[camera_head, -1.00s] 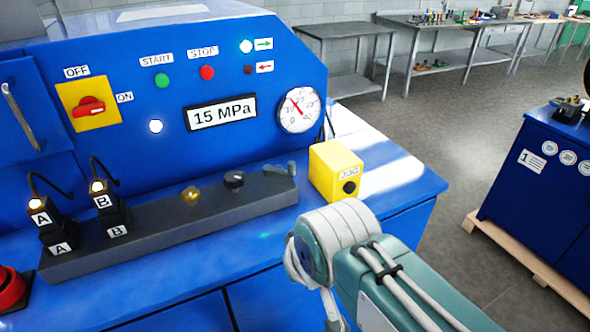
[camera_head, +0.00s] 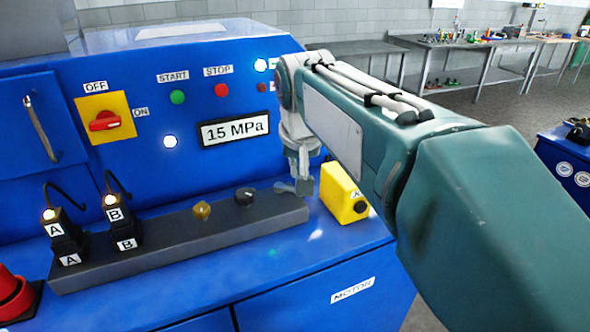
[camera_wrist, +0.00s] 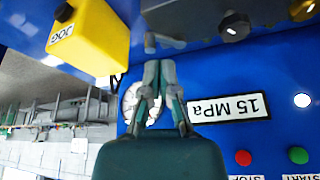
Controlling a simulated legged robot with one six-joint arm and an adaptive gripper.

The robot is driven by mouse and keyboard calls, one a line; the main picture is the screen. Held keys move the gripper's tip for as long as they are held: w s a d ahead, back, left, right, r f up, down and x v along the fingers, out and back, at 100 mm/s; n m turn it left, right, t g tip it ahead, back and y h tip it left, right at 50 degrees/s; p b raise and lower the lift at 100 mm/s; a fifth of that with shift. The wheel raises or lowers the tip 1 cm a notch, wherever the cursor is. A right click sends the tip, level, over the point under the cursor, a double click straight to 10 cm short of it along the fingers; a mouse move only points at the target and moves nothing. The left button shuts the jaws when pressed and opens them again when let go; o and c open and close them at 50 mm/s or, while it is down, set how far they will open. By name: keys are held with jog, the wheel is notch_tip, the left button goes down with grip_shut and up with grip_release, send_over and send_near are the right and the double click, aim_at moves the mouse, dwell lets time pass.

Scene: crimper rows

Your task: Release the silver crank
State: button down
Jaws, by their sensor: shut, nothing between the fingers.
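The silver crank (camera_head: 284,187) is a small grey lever at the right end of the dark grey bar (camera_head: 180,240) on the blue machine. My gripper (camera_head: 304,188) hangs from the arm's end beside the crank, at its right, and partly overlaps it in the head view. In the wrist view the crank (camera_wrist: 150,43) lies just beyond the fingertips of my gripper (camera_wrist: 159,66). The fingers are close together with nothing between them. I cannot tell whether they touch the crank.
A yellow JOG box (camera_head: 342,195) stands close to the right of my gripper. A black knob (camera_head: 245,196), a brass knob (camera_head: 202,210) and plugs A (camera_head: 65,235) and B (camera_head: 120,218) sit along the bar. The pressure gauge (camera_wrist: 130,105) is behind the fingers in the wrist view.

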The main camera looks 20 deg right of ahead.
jog(key=w+d+r+m+g, duration=0.1)
jog(key=w+d+m, duration=0.1)
jog(key=w+d, duration=0.3)
jog(key=w, duration=0.3)
jog(key=shift+w+d+r+h, duration=0.15)
jog(key=shift+w+r+h, duration=0.15)
jog(key=x, duration=1)
jog(key=s, duration=0.1)
jog(key=s+a, duration=0.1)
jog(key=shift+s+a, duration=0.25)
jog(key=shift+s, duration=0.05)
jog(key=shift+s+a, duration=0.25)
jog(key=shift+s, duration=0.15)
